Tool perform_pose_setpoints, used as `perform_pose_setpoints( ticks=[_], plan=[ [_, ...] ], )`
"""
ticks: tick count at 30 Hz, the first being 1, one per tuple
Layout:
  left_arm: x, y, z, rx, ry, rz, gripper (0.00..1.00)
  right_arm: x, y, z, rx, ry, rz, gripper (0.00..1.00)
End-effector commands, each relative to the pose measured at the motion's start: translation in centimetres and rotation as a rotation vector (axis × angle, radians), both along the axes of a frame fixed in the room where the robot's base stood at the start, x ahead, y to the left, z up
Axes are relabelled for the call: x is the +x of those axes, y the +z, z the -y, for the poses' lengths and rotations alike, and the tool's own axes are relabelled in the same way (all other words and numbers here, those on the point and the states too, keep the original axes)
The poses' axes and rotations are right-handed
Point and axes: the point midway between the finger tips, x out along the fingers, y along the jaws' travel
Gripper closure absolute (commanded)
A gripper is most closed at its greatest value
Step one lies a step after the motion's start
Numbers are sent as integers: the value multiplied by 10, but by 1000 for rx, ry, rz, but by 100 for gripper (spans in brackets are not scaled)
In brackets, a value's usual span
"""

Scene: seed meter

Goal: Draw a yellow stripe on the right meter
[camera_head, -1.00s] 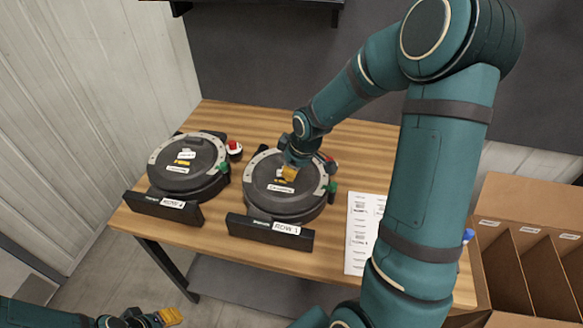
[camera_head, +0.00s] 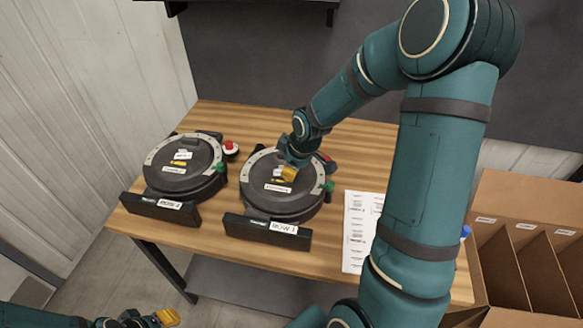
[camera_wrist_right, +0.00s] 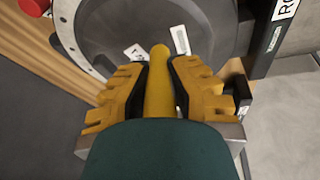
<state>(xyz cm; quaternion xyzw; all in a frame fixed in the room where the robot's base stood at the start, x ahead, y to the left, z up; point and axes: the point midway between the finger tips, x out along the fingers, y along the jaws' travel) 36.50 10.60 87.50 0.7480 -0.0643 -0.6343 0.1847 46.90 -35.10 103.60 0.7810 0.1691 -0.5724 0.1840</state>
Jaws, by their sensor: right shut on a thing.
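The right meter (camera_head: 258,203), a round dark disc with a grey rim, sits on the table behind a ROW 1 plate. My right gripper (camera_head: 288,173) is over its upper right part. In the right wrist view, its orange-padded fingers (camera_wrist_right: 158,85) are shut on a yellow marker (camera_wrist_right: 160,75), which points at the dark disc (camera_wrist_right: 110,30) between white labels. A little yellow shows by the fingers in the head view; I cannot tell if it is marker or stripe. The left meter (camera_head: 160,184) bears a yellow mark (camera_head: 178,163). My left gripper (camera_head: 158,319) is at the bottom edge, its opening unclear.
A red button (camera_head: 230,146) stands between the meters. A printed sheet (camera_head: 357,235) lies on the wooden table (camera_head: 250,112), right of the right meter. A cardboard box with dividers (camera_head: 535,190) stands at the right. My right arm crosses above the table's right side.

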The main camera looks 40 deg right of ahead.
Motion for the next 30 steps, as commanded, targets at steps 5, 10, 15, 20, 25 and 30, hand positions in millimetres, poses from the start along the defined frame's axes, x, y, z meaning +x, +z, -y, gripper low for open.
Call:
perform_pose_setpoints(
  ticks=[5, 10, 15, 20, 25, 30],
  plan=[
    [0, 0, 0, 0, 0, 0, 61, -4, -1, 3, 0, -1, -2, 100],
    [0, 0, 0, 0, 0, 0, 61, -5, -1, 3, 1, 0, -3, 100],
    [0, 1, 0, 0, 0, 0, 61, -5, -1, 3, 0, 0, -2, 100],
    [0, 6, 0, 0, 0, 0, 61, -4, 6, 3, 0, 0, -1, 100],
    [0, 15, 0, 0, 0, 0, 61, -4, 19, 3, 0, 0, 0, 100],
    [0, 24, 0, 0, 0, 0, 61, -4, 32, 3, 0, 0, 0, 100]
  ],
)
